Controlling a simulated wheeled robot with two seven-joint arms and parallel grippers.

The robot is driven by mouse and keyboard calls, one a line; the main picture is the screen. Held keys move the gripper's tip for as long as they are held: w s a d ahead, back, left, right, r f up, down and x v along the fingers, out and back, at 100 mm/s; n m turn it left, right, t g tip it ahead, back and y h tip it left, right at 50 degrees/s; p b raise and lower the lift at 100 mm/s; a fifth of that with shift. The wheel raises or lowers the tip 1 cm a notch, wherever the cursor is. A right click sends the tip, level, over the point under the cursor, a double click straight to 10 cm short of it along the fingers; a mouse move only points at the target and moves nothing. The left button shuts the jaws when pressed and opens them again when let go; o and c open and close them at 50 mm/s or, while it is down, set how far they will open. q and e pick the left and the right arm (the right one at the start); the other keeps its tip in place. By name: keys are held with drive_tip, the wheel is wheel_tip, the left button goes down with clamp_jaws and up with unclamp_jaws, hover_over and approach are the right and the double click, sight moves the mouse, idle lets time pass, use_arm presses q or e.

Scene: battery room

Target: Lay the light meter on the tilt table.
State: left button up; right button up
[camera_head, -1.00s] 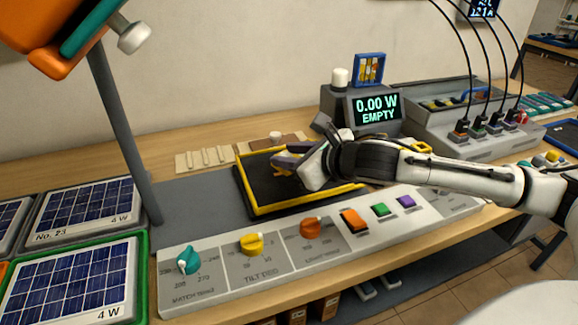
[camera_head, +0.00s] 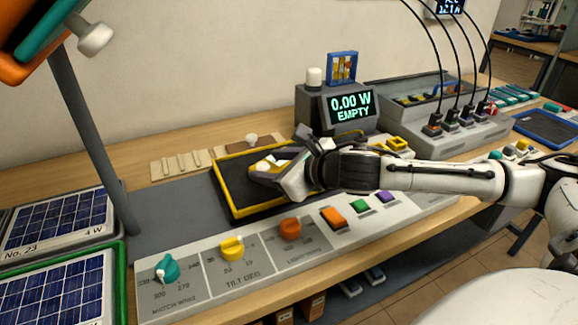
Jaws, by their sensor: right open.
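The tilt table (camera_head: 228,200) is a dark plate with a yellow raised rim, in the middle of the bench. My right gripper (camera_head: 268,168) is low over its right part, with its arm coming in from the right, and is open. A small yellow and white thing, which may be the light meter (camera_head: 265,166), shows at the fingers. The gripper hides much of it, so I cannot tell whether it rests on the plate. My left gripper is out of view.
A control panel with teal, yellow and orange knobs (camera_head: 290,229) runs along the front. A display (camera_head: 350,104) reading "0.00 W EMPTY" stands behind. Solar panels (camera_head: 58,222) lie at the left. A grey post (camera_head: 90,140) rises left of the table.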

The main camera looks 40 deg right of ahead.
drive_tip(key=b+v, duration=0.1)
drive_tip(key=v, duration=0.9)
drive_tip(key=shift+b, duration=0.3)
drive_tip(key=shift+s, duration=0.15)
idle(1.4)
